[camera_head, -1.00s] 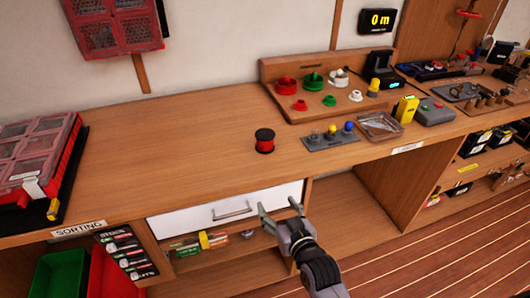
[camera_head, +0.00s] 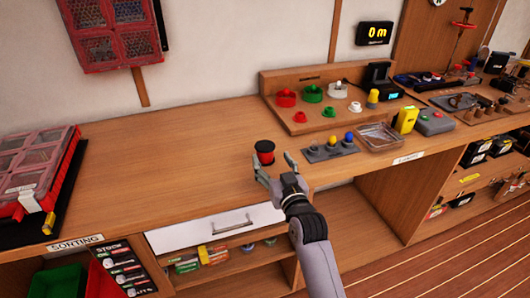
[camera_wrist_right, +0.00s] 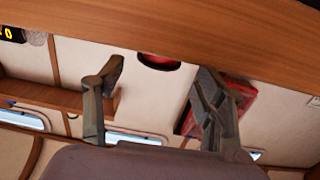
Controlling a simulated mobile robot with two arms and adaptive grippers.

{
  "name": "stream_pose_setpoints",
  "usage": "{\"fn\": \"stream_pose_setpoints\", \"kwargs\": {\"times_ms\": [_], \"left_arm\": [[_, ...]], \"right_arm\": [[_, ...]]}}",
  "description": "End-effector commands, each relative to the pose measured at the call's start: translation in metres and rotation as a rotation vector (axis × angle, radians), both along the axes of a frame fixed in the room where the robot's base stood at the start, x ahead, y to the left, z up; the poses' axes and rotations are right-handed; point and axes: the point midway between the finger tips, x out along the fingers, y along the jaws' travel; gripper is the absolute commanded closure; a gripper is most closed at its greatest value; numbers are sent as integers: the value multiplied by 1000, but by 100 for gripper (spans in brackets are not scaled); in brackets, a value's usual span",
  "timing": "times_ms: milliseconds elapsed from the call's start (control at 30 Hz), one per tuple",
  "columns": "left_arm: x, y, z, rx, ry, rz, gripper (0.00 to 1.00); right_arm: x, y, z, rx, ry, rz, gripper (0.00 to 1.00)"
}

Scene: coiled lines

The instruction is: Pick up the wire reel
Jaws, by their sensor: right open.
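The wire reel (camera_head: 265,147), red with a black top, stands upright on the wooden counter (camera_head: 185,165). My right gripper (camera_head: 273,161) is open and empty at the counter's front, with its fingertips just in front of the reel. The right finger hangs to the right of the reel and the left finger near its front left. In the right wrist view, which looks upside down, a red part of the reel (camera_wrist_right: 159,64) shows between the two open fingers (camera_wrist_right: 160,75). I cannot tell whether either finger touches it. My left gripper is not in view.
A small board (camera_head: 329,151) with coloured knobs lies right of the reel, beside a clear tray (camera_head: 378,138). A raised wooden stand (camera_head: 300,125) with coloured spools is behind. A red organiser case (camera_head: 38,165) sits at the left. The counter left of the reel is clear.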

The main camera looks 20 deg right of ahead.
Motion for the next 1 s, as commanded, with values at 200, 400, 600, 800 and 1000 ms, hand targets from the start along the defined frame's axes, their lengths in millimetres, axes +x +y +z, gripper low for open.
{"fn": "stream_pose_setpoints", "kwargs": {"times_ms": [200,400,600,800,1000], "left_arm": [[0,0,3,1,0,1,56],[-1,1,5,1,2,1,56],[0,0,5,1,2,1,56],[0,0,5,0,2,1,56],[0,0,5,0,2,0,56]], "right_arm": [[20,1,2,1,-1,1,36],[48,1,1,1,0,0,36],[55,1,0,0,1,0,36],[54,1,0,0,1,0,41],[54,1,0,0,1,0,54]]}}
